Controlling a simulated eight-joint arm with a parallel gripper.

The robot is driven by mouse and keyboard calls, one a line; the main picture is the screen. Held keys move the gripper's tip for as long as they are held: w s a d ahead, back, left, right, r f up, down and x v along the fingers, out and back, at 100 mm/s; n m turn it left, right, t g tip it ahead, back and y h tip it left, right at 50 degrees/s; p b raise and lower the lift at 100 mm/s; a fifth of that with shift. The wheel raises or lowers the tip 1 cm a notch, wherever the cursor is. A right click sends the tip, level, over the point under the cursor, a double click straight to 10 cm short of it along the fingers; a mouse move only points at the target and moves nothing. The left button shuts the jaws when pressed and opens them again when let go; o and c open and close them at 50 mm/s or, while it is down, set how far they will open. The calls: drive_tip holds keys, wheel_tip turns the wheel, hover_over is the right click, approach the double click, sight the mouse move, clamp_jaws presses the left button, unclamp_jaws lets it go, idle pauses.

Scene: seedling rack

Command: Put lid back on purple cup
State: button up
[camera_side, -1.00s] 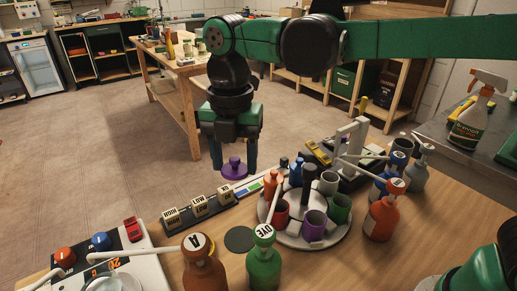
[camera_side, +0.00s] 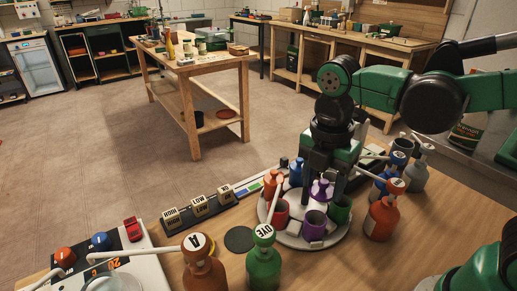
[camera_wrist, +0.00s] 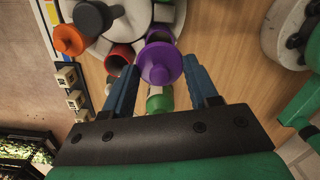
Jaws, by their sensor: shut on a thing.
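The purple lid (camera_side: 321,191) has a knob and is between the fingers of my gripper (camera_side: 323,178), which is shut on it. It is held over the round grey tray (camera_side: 272,236). The wrist view shows the lid (camera_wrist: 160,66) between both blue fingertips of my gripper (camera_wrist: 161,72). The purple cup (camera_side: 314,225) stands upright and open at the front of the tray. In the side view the lid is above and slightly right of it. In the wrist view the cup's rim (camera_wrist: 158,36) shows partly behind the lid; the lid is not seated on it.
A red cup (camera_side: 280,215) and a green cup (camera_side: 341,209) stand on either side of the purple cup. An orange bottle (camera_side: 381,218) stands right of the tray. A green bottle (camera_side: 263,264) with a long spout stands at front left. A dark round pad (camera_side: 239,239) lies on the bench.

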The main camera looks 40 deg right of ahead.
drive_tip(key=shift+f, duration=2.85)
drive_tip(key=shift+f, duration=0.15)
drive_tip(key=o, duration=1.4)
drive_tip(key=shift+o, duration=0.2)
drive_tip(key=shift+r, duration=3.5)
